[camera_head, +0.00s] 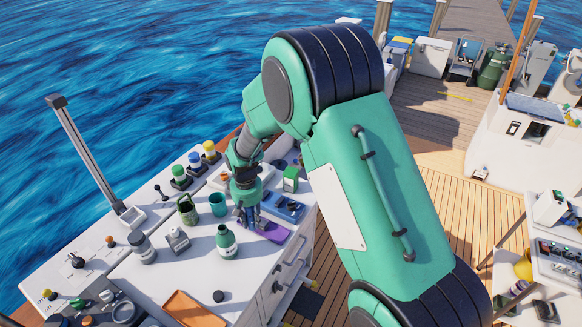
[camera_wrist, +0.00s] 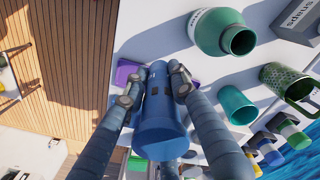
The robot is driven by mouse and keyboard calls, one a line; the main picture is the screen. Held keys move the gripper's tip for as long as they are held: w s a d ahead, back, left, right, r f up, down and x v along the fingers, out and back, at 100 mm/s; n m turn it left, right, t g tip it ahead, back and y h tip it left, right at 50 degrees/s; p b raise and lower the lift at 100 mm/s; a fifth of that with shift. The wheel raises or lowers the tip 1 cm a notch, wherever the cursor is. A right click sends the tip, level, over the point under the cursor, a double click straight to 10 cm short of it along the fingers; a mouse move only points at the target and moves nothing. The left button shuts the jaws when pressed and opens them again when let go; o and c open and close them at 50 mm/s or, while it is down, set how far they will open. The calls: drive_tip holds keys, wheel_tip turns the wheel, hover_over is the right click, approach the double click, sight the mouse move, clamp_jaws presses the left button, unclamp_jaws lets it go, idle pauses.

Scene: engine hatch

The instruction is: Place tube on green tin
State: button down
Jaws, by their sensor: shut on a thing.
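My gripper (camera_head: 246,212) is over the white counter, and in the wrist view my gripper (camera_wrist: 155,86) has its fingers on both sides of a blue cylinder, the tube (camera_wrist: 163,120). It is shut on the tube, which the fingers mostly hide in the head view. A dark green can with a patterned wall, open at the top (camera_head: 187,213), stands left of my gripper; it also shows in the wrist view (camera_wrist: 284,82). A teal open cup (camera_head: 218,204) stands between them, also in the wrist view (camera_wrist: 235,104). I cannot tell which is the green tin.
A green-and-white bottle (camera_head: 226,243) stands in front of the cup. A purple flat thing (camera_head: 272,231) and a blue tray (camera_head: 284,207) lie right of my gripper. Several colour-topped jars stand behind.

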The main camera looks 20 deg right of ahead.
drive_tip(key=w+d+r+m+p, duration=0.1)
drive_tip(key=w+d+p, duration=0.1)
drive_tip(key=d, duration=0.5)
drive_tip(key=w+d+r+m+p, duration=0.1)
drive_tip(key=w+d+r+p, duration=0.1)
drive_tip(key=w+d, duration=0.3)
drive_tip(key=w+d+r+m+p, duration=0.1)
drive_tip(key=w+d+p, duration=0.1)
drive_tip(key=d, duration=0.7)
drive_tip(key=shift+w+r+p, duration=0.25)
drive_tip(key=shift+w+p, duration=0.1)
drive_tip(key=shift+w, duration=0.5)
drive_tip(key=shift+w, duration=0.1)
drive_tip(key=p, duration=0.3)
hover_over(291, 171)
drive_tip(key=shift+s+f, duration=0.35)
drive_tip(key=shift+f, duration=0.35)
drive_tip(key=shift+w, duration=0.15)
drive_tip(key=shift+w+f, duration=0.15)
drive_tip(key=shift+f+p, duration=0.35)
drive_tip(key=shift+f, duration=1.3)
